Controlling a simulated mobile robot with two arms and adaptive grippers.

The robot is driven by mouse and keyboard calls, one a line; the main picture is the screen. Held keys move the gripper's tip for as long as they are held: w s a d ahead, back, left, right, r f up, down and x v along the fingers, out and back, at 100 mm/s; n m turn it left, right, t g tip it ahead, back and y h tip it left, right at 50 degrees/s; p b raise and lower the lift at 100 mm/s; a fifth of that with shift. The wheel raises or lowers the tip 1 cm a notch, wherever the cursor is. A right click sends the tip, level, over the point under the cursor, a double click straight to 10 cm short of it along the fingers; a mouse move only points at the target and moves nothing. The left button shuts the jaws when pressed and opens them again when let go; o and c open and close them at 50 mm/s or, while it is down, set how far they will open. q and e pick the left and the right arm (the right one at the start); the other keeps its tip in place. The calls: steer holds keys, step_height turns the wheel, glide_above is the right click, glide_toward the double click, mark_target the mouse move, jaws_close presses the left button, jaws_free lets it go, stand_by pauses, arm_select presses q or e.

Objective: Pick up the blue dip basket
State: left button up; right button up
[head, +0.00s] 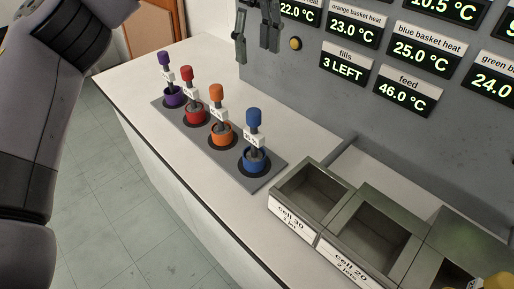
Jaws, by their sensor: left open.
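The blue dip basket (254,160) stands upright at the near right end of a grey rack plate. It has a blue cup at the bottom, a dark stem with a small white label, and a blue grip (254,118) on top. My left gripper (259,50) hangs at the top middle of the head view, in front of the grey panel. Its dark fingers are apart with nothing between them. It is well above the blue basket in the picture and apart from it. My right gripper is not in view.
Orange (222,133), red (194,112) and purple (173,96) baskets stand in a row on the rack plate (273,178). Open metal cells labelled cell 30 (290,212) and cell 20 (345,262) are to the right. A panel with temperature displays (420,51) rises behind. The left counter strip is clear.

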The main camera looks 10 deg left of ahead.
arm_select(q)
steer(key=p, duration=0.1)
glide_above(254, 111)
steer(key=f, duration=0.5)
steer(key=shift+w+a+f, duration=0.1)
steer(key=shift+w+f, duration=0.1)
steer(key=shift+f, duration=0.1)
steer(key=f+p, duration=0.1)
steer(key=f, duration=0.2)
steer(key=shift+w, duration=0.2)
steer(key=shift+f, duration=0.8)
steer(key=shift+f+p, duration=0.2)
steer(key=shift+p, duration=0.15)
steer(key=f+p, duration=0.1)
steer(key=f, duration=0.1)
steer(key=s+f+p, duration=0.1)
steer(key=f, duration=0.1)
steer(key=shift+f, duration=0.2)
steer(key=shift+w+f, duration=0.1)
steer(key=shift+f, duration=0.15)
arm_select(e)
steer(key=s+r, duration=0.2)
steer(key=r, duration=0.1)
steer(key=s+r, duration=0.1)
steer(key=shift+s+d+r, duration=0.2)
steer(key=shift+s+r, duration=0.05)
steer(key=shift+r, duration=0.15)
arm_select(q)
steer(key=shift+c, duration=0.3)
